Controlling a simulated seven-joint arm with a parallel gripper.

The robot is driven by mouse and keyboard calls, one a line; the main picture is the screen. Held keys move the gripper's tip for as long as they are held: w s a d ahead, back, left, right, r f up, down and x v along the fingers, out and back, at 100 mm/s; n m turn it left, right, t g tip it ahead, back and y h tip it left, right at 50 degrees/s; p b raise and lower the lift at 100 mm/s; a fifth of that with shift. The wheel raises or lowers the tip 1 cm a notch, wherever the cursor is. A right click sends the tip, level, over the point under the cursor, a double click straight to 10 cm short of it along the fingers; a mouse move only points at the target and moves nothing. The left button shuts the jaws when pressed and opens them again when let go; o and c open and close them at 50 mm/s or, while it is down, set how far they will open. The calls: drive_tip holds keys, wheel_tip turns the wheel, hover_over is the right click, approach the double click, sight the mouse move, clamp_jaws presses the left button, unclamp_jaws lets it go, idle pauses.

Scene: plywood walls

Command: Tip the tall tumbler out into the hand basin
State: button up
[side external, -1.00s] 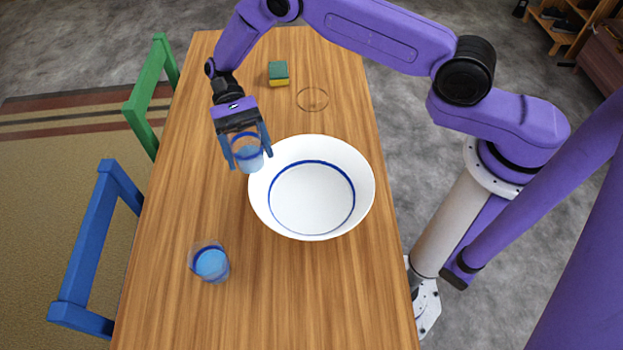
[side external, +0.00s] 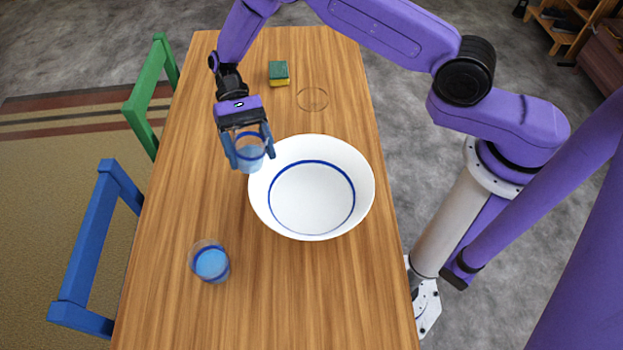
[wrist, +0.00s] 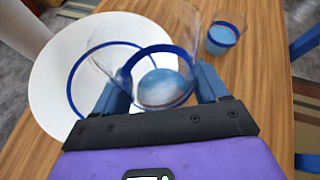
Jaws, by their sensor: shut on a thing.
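My gripper (side external: 251,160) is shut on a clear tumbler (side external: 251,153) with a blue band and light blue liquid inside. The tumbler also shows between the fingers in the wrist view (wrist: 158,82), its clear wall reaching well beyond the band. It looks close to upright; a slight tilt is hard to judge. The hand basin (side external: 311,190), a wide white bowl with a blue ring inside, stands on the table to the right of the gripper. The held tumbler is by the basin's upper left rim, and its exact height above the table is unclear. The basin looks empty.
A second glass with blue liquid (side external: 210,262) stands on the wooden table (side external: 270,290) at lower left. A green and yellow sponge (side external: 278,74) lies at the far end, near a thin ring mark (side external: 312,99). Green and blue chairs line the left edge.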

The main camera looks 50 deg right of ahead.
drive_tip(key=shift+s+d+r+n+t+y, duration=0.15)
drive_tip(key=shift+s+d+n+t+y, duration=0.2)
drive_tip(key=shift+s+n+t, duration=0.45)
drive_tip(key=shift+s+d+r+n+t+y, duration=0.15)
drive_tip(key=shift+s+d+n+t+y, duration=0.2)
drive_tip(key=shift+t, duration=0.75)
drive_tip(key=shift+f+n+t+y, duration=0.3)
drive_tip(key=shift+n+t, duration=0.15)
drive_tip(key=shift+t, duration=0.15)
drive_tip(key=shift+a+r+n+t+y, duration=0.1)
drive_tip(key=shift+r+n+t+y, duration=0.25)
drive_tip(key=shift+r+t, duration=0.2)
drive_tip(key=shift+w+f+n+t+y, duration=0.1)
drive_tip(key=shift+f+n+t+y, duration=0.15)
drive_tip(key=shift+f+n+t, duration=0.55)
drive_tip(key=shift+f+t+y, duration=0.3)
drive_tip(key=shift+f+t, duration=0.05)
drive_tip(key=shift+f, duration=0.05)
idle(0.3)
drive_tip(key=shift+s+d+f+n+t+y, duration=0.1)
drive_tip(key=shift+s+d+n+t+y, duration=0.15)
drive_tip(key=shift+s, duration=0.2)
drive_tip(key=shift+s+d+f+n+t+y, duration=0.15)
drive_tip(key=shift+s+t, duration=0.1)
drive_tip(key=shift+s, duration=0.15)
idle(0.5)
drive_tip(key=shift+s+d+r+n+t+y, duration=0.2)
drive_tip(key=shift+r+n+t+y, duration=0.15)
drive_tip(key=shift+r+t+y, duration=0.2)
idle(1.0)
